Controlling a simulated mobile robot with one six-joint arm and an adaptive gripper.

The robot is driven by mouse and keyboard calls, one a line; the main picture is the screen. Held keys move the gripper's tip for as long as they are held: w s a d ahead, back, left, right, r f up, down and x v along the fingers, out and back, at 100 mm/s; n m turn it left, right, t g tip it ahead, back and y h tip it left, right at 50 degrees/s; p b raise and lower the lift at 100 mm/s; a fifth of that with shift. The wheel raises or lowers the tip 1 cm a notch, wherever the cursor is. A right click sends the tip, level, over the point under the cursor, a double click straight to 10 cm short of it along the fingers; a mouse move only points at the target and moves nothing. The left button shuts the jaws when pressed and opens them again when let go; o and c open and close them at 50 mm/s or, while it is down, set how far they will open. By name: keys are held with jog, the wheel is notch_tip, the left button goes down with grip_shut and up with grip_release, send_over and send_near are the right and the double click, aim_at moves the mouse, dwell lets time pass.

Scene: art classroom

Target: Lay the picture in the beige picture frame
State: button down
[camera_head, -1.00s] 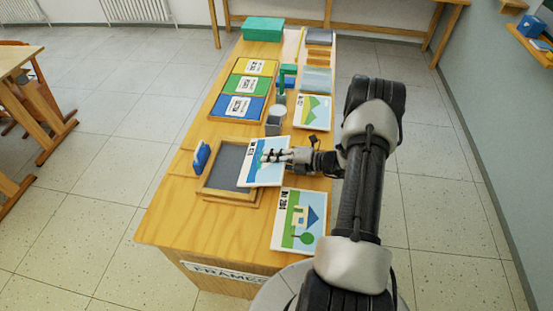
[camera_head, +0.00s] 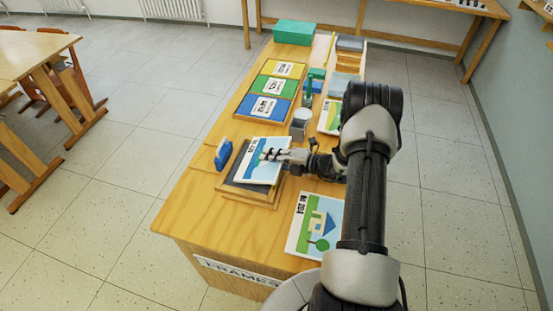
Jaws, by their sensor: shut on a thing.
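My gripper (camera_head: 284,155) is shut on the edge of a picture (camera_head: 255,166) with a blue, wavy design. The picture is over the beige picture frame (camera_head: 246,197) and covers most of its opening. A dark strip of the frame's inside shows at the lower left. I cannot tell whether the picture touches the frame's backing or hangs just above it. The gripper comes in from the right and its fingers lie over the picture's right part.
A house picture (camera_head: 314,226) lies at the front right. A blue block-like thing (camera_head: 223,155) stands left of the frame. A grey-topped cylinder (camera_head: 301,120) stands behind. Blue (camera_head: 265,107), green (camera_head: 272,88) and yellow (camera_head: 284,69) panels lie farther back. The table's front left is clear.

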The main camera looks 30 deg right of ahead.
aim_at(258, 156)
jog(key=shift+a+r+b+x, duration=0.1)
jog(key=shift+a+b+x, duration=0.15)
jog(key=shift+x, duration=0.8)
jog(key=shift+a+r+b+x, duration=0.15)
jog(key=shift+b+x, duration=0.15)
jog(key=shift+x, duration=0.7)
jog(key=shift+s+f+b, duration=0.15)
jog(key=shift+f+b, duration=0.6)
jog(key=shift+f, duration=0.45)
jog(key=c, duration=1.7)
grip_release()
jog(key=shift+o, duration=0.2)
jog(key=v, duration=1.2)
jog(key=shift+d+r, duration=0.1)
